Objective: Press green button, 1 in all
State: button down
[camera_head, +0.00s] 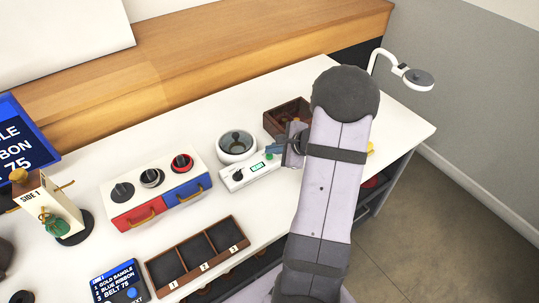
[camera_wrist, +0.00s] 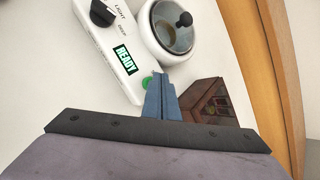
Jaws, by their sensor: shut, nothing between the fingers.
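The green button (camera_wrist: 146,83) sits at the end of a white control box (camera_wrist: 118,50) with a dark dial and a small display reading READY. My gripper (camera_wrist: 157,76) is shut and empty, its blue fingertips right beside the button and partly covering it. I cannot tell whether they touch it. In the head view, the white box (camera_head: 250,169) stands in front of a white pot, and my gripper (camera_head: 272,149) reaches its right end from the right. The button is small and hard to make out there.
The white pot (camera_head: 236,145) with a lid is close behind the box. A brown wooden box (camera_head: 285,112) lies just beyond my gripper. A red and blue drawer unit with knobs (camera_head: 150,190) and a numbered tray (camera_head: 196,257) stand to the left. A lamp (camera_head: 418,78) is at the back right.

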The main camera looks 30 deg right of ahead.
jog(key=shift+f+b, duration=0.45)
jog(key=shift+b, duration=0.1)
dwell(0.4)
dwell(0.5)
jog(key=shift+r+p, duration=0.6)
jog(key=shift+r, duration=0.3)
notch_tip(320, 180, up, 5)
jog(key=p, duration=0.3)
jog(key=shift+p, duration=0.3)
dwell(0.6)
